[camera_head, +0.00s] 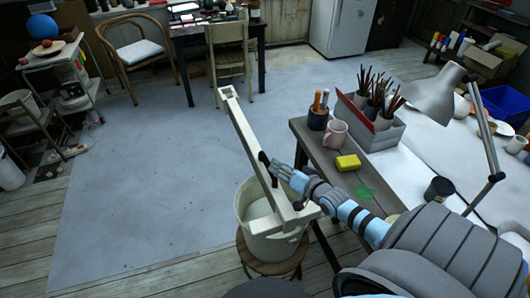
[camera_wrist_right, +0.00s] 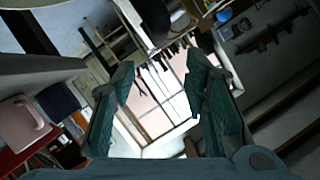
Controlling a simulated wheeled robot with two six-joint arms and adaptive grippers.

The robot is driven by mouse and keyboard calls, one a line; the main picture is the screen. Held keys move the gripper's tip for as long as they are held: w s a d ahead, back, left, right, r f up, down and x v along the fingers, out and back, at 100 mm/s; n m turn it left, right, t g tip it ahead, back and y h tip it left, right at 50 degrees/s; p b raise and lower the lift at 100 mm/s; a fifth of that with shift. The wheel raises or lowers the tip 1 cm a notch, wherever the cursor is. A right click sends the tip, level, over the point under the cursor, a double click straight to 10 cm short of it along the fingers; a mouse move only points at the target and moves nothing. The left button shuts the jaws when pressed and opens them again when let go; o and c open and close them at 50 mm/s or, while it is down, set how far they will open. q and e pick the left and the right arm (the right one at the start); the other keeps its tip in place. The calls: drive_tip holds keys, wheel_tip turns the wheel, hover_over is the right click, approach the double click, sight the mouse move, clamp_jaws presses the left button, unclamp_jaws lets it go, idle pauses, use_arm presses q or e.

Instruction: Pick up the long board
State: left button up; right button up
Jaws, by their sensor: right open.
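The long board (camera_head: 246,130) is a pale, narrow wooden piece in the head view. It runs from the upper middle down to a white bucket (camera_head: 248,215), where its near end with a short crosspiece overlaps the rim. I cannot tell whether it rests on the bucket. My right gripper (camera_head: 267,164) overlaps the board's right edge in the head view; contact cannot be told. In the wrist view the right gripper (camera_wrist_right: 163,100) has its fingers apart, with nothing between them and no board visible. My left gripper is not in view.
The bucket stands on a round wooden stool (camera_head: 272,267). The grey floor (camera_head: 150,170) to the left is clear.

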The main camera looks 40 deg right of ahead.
sight(267, 159)
drive_tip(key=b+x, duration=0.3)
drive_tip(key=x, duration=0.1)
drive_tip(key=f+b+x, duration=0.1)
drive_tip(key=b+x, duration=0.2)
drive_tip(key=x, duration=0.2)
drive_tip(key=shift+s+a+f, duration=0.15)
drive_tip(key=shift+a+f, duration=0.05)
drive_tip(key=shift+r, duration=0.15)
clamp_jaws()
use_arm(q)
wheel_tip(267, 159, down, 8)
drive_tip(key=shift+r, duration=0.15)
use_arm(e)
drive_tip(key=shift+r, duration=0.2)
